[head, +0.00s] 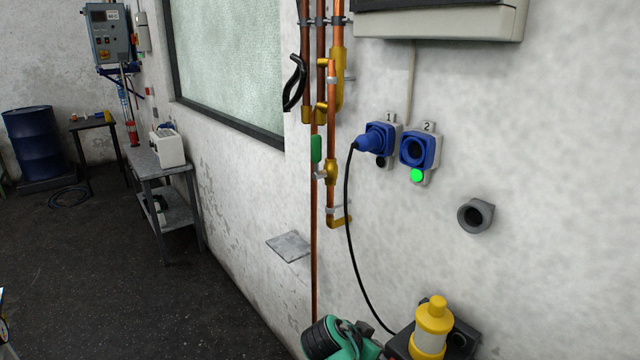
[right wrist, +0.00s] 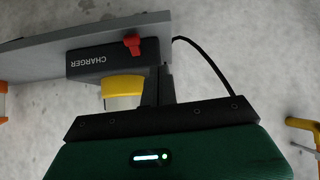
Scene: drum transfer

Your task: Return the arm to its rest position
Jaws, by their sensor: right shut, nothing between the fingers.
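My right gripper (right wrist: 160,88) shows in the right wrist view. Its black fingers are together with nothing held, close beside a yellow part (right wrist: 124,87) and a black box marked CHARGER (right wrist: 105,60). The lettering appears upside down. I cannot tell whether the fingers touch either one. In the head view, my green and black right arm comes in at the bottom edge, left of a yellow and white upright piece (head: 430,325). The fingers cannot be made out there. My left gripper is out of view.
A blue plug (head: 376,138) sits in socket 1, its black cable (head: 350,240) hanging down. Socket 2 (head: 417,150) is empty, with a green light. Copper pipes (head: 318,200) run down the wall. A grey shelf (right wrist: 50,55) adjoins the charger. The floor at left is mostly clear.

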